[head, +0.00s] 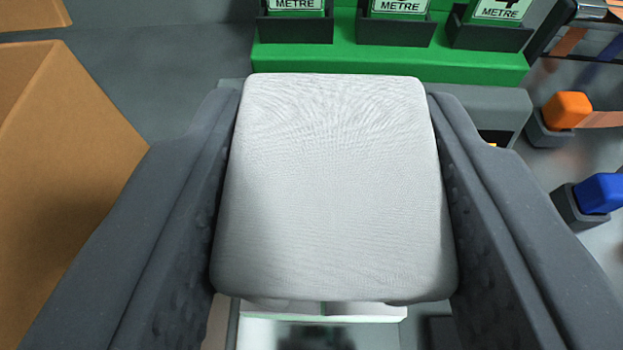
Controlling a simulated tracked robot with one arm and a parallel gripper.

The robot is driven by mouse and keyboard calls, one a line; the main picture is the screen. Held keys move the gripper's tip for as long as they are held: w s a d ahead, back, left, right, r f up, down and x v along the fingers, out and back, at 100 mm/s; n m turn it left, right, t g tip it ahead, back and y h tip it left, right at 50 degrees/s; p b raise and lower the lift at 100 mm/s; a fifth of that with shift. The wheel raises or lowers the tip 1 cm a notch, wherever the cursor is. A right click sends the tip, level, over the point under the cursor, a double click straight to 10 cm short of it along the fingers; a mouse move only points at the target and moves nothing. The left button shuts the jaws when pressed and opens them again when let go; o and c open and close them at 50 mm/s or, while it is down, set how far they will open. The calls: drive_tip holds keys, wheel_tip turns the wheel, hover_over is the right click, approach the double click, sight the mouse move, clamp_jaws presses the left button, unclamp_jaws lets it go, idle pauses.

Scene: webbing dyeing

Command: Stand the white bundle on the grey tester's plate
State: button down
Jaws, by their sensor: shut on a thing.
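The white bundle (335,200) is a pale, rounded block of woven material in the middle of the head view. My gripper (334,98) is shut on it, with one dark jaw against its left side and one against its right side. A grey housing (490,105), which may be the tester, shows partly behind the bundle at the upper right. The bundle hides most of what lies behind and below it. I cannot make out the tester's plate, nor whether the bundle touches anything beneath it.
A green stand (390,62) with several dark holders and METRE cards runs along the back. A tan box (65,180) stands close at the left. An orange block (567,110) and a blue block (602,192) sit in dark holders at the right. Grey floor shows at upper left.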

drive_tip(key=shift+f, duration=1)
drive_tip(key=c, duration=0.9)
unclamp_jaws()
drive_tip(key=shift+o, duration=0.2)
drive_tip(key=shift+s+r, duration=0.25)
drive_tip(key=d+v, duration=0.1)
drive_tip(key=v, duration=1)
drive_tip(key=shift+s+a+p, duration=0.3)
drive_tip(key=shift+a+p, duration=0.15)
drive_tip(key=shift+a, duration=0.05)
drive_tip(key=shift+r, duration=0.1)
